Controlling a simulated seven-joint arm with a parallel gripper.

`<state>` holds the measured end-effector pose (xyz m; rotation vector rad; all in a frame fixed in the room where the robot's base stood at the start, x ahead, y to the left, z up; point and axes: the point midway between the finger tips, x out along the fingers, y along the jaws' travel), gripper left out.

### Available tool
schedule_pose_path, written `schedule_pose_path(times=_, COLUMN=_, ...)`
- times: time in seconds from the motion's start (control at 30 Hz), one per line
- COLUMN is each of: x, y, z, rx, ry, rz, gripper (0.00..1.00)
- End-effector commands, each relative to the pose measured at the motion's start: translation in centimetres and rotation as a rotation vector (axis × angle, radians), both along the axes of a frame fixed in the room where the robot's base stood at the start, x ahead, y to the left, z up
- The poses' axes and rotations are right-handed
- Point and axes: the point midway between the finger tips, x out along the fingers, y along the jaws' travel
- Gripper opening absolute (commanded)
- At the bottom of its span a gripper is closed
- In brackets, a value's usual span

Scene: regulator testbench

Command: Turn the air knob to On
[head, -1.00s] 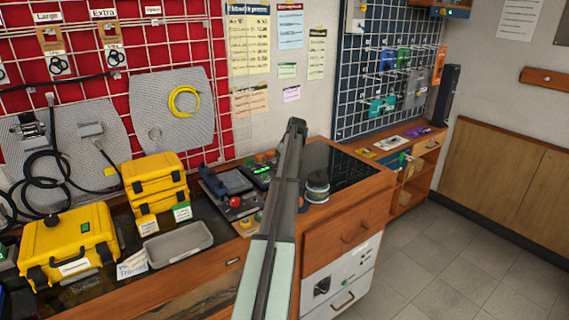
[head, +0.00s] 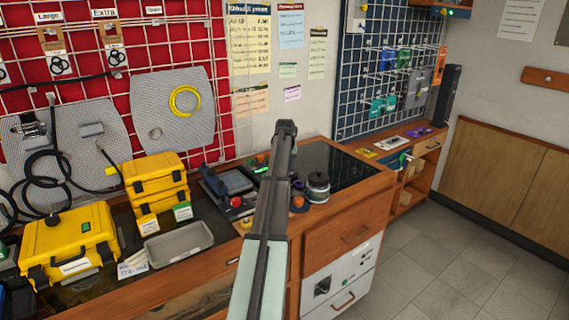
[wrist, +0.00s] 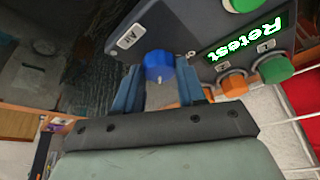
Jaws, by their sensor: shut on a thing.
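The air knob (wrist: 159,64) is blue and shows in the wrist view, on a dark panel next to a label reading "Air" (wrist: 130,36). My gripper (wrist: 157,72) has one finger on each side of the knob and is shut on it. Which way the knob points is hard to tell. In the head view my arm covers the gripper and the knob.
In the head view a dark jar (head: 318,187) stands just right of my arm. A grey tray (head: 178,243) and yellow cases (head: 68,240) lie to the left.

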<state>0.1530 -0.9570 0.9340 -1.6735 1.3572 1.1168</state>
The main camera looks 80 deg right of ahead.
Motion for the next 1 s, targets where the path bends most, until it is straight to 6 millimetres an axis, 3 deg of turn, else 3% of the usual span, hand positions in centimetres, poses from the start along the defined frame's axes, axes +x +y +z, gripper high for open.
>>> schedule_pose_path(times=0.53, x=0.01, y=0.05, z=-0.04, rx=0.002, ry=0.001, rz=-0.028, gripper=0.09)
schedule_pose_path(times=0.57, x=0.01, y=0.05, z=-0.04, rx=0.002, ry=0.001, rz=-0.028, gripper=0.42)
schedule_pose_path(times=0.8, x=0.01, y=0.03, z=-0.02, rx=0.001, ry=0.000, rz=-0.027, gripper=0.65)
schedule_pose_path(times=1.0, x=0.02, y=0.02, z=-0.01, rx=0.001, ry=0.000, rz=-0.026, gripper=0.65)
